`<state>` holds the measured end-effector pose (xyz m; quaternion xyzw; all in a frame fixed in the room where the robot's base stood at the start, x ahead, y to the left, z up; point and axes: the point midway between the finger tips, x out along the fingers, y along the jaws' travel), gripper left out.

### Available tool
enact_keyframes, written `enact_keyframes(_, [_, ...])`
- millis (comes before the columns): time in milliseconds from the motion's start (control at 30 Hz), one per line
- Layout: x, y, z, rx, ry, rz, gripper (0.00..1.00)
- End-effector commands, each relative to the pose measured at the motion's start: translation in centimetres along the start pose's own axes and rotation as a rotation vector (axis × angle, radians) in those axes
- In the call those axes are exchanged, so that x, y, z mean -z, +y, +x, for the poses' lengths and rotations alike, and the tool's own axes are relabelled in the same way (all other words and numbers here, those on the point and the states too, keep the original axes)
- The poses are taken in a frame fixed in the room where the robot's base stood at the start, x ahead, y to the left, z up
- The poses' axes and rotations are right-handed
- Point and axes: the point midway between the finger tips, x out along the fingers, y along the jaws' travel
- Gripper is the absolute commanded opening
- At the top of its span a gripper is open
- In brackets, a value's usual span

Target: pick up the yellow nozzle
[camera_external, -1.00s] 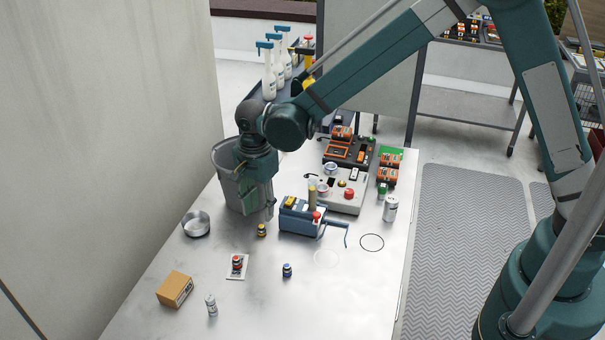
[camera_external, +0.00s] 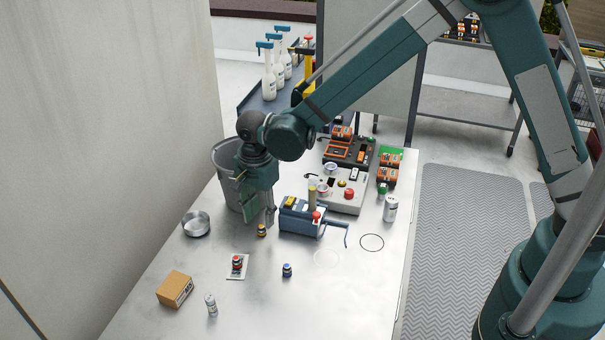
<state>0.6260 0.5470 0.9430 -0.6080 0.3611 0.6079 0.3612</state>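The yellow nozzle (camera_external: 262,230) is a small dark piece with a yellow band, standing on the metal table (camera_external: 330,290) left of the blue crank device. My gripper (camera_external: 260,222) points down directly over it, with its fingertips close above or around its top. I cannot tell whether the fingers touch it. The finger spacing is too small in the picture to judge.
The blue crank device (camera_external: 302,219) stands close on the right and a grey bin (camera_external: 226,172) behind left. A metal dish (camera_external: 196,224) is at left. A red nozzle (camera_external: 237,263) on a card and a blue nozzle (camera_external: 287,270) stand in front. The front right of the table is clear.

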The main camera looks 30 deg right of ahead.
Motion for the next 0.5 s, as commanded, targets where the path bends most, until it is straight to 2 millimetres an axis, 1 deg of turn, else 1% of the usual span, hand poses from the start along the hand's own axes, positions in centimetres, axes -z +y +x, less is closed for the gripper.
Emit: enact_keyframes(500, [0.0,0.0,4.5,0.000,0.000,0.000,0.33])
